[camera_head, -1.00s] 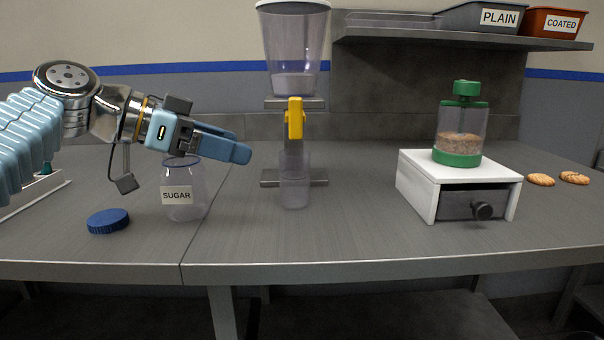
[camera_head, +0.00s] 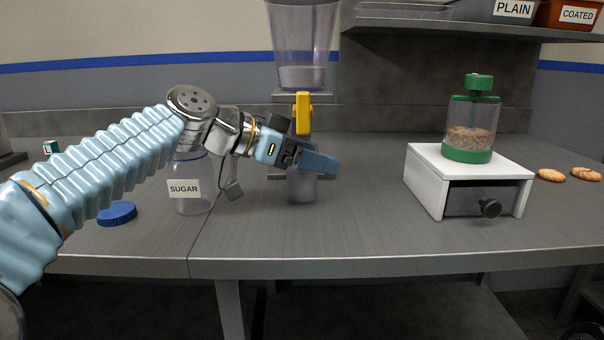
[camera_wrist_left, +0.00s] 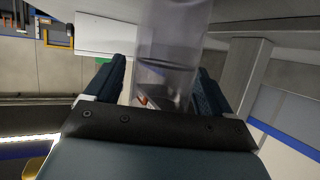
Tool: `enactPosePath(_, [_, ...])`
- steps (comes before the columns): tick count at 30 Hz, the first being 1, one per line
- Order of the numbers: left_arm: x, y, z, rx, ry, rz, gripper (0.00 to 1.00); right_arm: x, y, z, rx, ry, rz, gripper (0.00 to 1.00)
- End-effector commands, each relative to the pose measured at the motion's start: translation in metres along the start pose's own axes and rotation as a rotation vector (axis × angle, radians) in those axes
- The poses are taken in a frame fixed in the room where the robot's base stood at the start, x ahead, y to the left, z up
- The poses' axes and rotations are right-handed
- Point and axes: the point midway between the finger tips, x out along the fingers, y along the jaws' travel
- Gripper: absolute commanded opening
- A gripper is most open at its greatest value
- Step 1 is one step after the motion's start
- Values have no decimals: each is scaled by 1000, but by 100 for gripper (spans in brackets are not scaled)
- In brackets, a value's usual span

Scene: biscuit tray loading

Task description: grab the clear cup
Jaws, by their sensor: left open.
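The clear cup (camera_head: 302,190) stands upright on the counter below the dispenser's yellow lever, its upper part hidden behind my left gripper in the head view. My left gripper (camera_head: 324,162) is at the cup's upper part, with its fingers pointing right. In the left wrist view, the cup (camera_wrist_left: 167,50) shows between the two spread dark blue fingers of the gripper (camera_wrist_left: 160,72). The gripper is open, and I cannot tell whether either finger touches the cup. My right gripper is in neither view.
The dispenser hopper (camera_head: 301,45) with its yellow lever (camera_head: 303,113) is above the cup. A sugar jar (camera_head: 193,200) and blue lid (camera_head: 117,213) are left. A white drawer box (camera_head: 425,185) carrying a green-lidded jar (camera_head: 472,120) is right. Counter between is clear.

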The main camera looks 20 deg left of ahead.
Motion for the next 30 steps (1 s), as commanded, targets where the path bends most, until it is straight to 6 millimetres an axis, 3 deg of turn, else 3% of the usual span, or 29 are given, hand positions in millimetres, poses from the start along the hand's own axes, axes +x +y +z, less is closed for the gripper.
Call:
enactPosePath(7, [3, 0, 0, 0, 0, -1, 83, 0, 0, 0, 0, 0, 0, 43])
enactPosePath(18, [2, 0, 0, 0, 1, -1, 28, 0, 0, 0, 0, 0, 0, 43])
enactPosePath(30, [2, 0, -2, 0, 1, -2, 27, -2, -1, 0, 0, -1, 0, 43])
